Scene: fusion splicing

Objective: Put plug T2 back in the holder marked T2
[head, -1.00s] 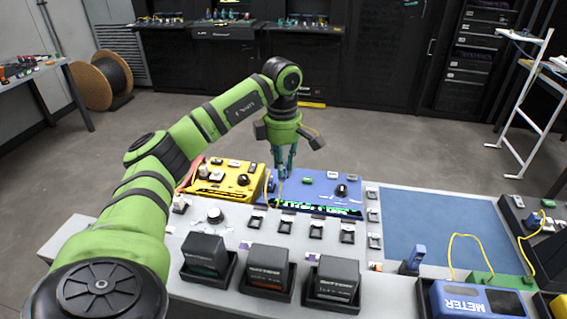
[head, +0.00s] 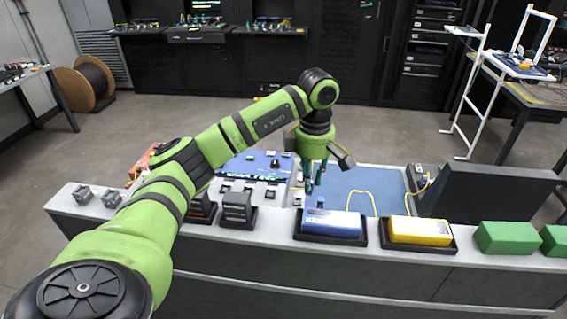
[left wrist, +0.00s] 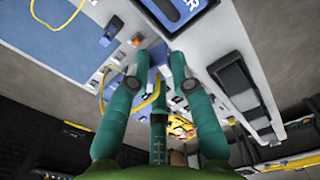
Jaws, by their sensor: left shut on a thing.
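My left gripper (head: 314,188) is above the bench, near the left edge of the blue mat (head: 368,180). In the left wrist view its fingers (left wrist: 158,75) are closed together on a small blue plug (left wrist: 157,58) with a short yellow lead (left wrist: 150,98). The fingers hide much of the plug, and its marking cannot be read. Small holders (left wrist: 112,62) lie in a row on the panel below; I cannot tell which is marked T2. An upright blue piece (left wrist: 110,35) stands beyond the fingertips. My right gripper is not in view.
A blue meter (head: 332,222) and a yellow one (head: 419,230) sit in black trays at the front edge, close to the gripper. A blue device (head: 256,165) is to the left. Green blocks (head: 505,237) are at the right. A yellow cable (head: 361,198) loops over the mat.

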